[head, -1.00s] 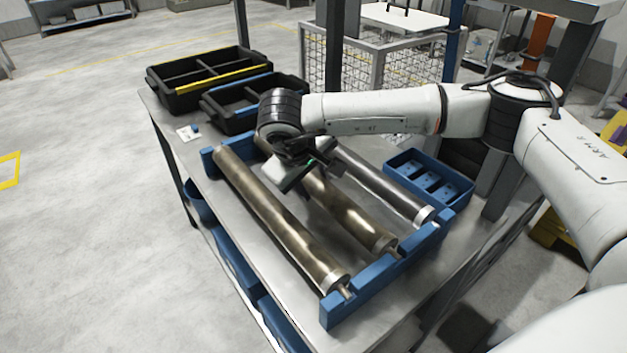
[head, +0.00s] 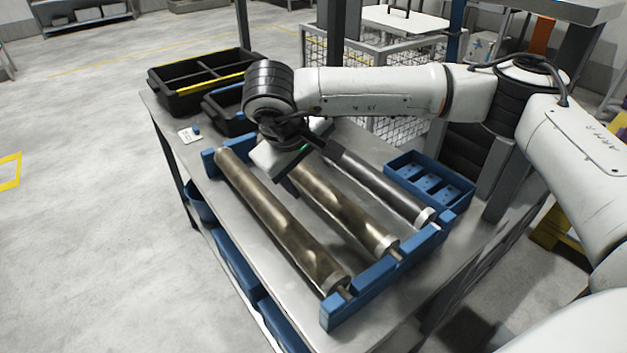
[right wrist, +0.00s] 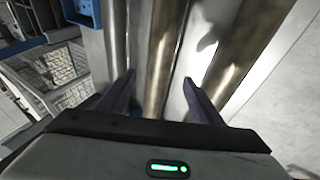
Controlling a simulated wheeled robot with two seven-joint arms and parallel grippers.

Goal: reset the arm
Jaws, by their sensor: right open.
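My right gripper (head: 308,172) is open and empty over the far part of the rollers. The middle bronze roller (head: 350,220) runs beneath it and shows between the spread fingers in the right wrist view (right wrist: 160,60). I cannot tell the exact height of the fingers above it. A second bronze roller (head: 275,225) lies to the left and a grey roller (head: 385,188) to the right. All three lie side by side in blue supports (head: 375,282) on the metal table (head: 415,270). The gripper hides part of the far roller ends. My left gripper is not in view.
A black divided tray (head: 205,85) and a partly hidden black bin (head: 222,110) stand at the far end of the table. A blue compartment tray (head: 430,182) sits right of the rollers. A mesh cage (head: 400,130) and dark posts stand behind my arm.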

